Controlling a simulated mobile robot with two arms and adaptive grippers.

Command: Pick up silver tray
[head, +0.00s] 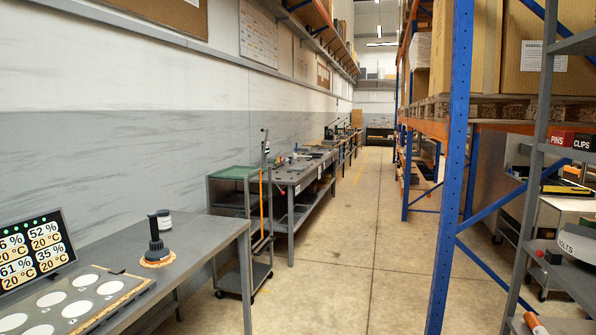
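I cannot clearly pick out a silver tray in the head view. A flat grey panel (62,303) with several white round discs and a brown edge lies on the near grey table (205,243) at the lower left; I cannot tell whether it is a tray. Neither of my grippers is in view.
A display (32,247), a dark upright tool (157,243) and a small jar (164,220) stand on the near table. Beyond are a green-topped cart (236,172) and a long workbench (292,178). A blue rack post (452,170) stands right. The middle aisle floor (345,260) is clear.

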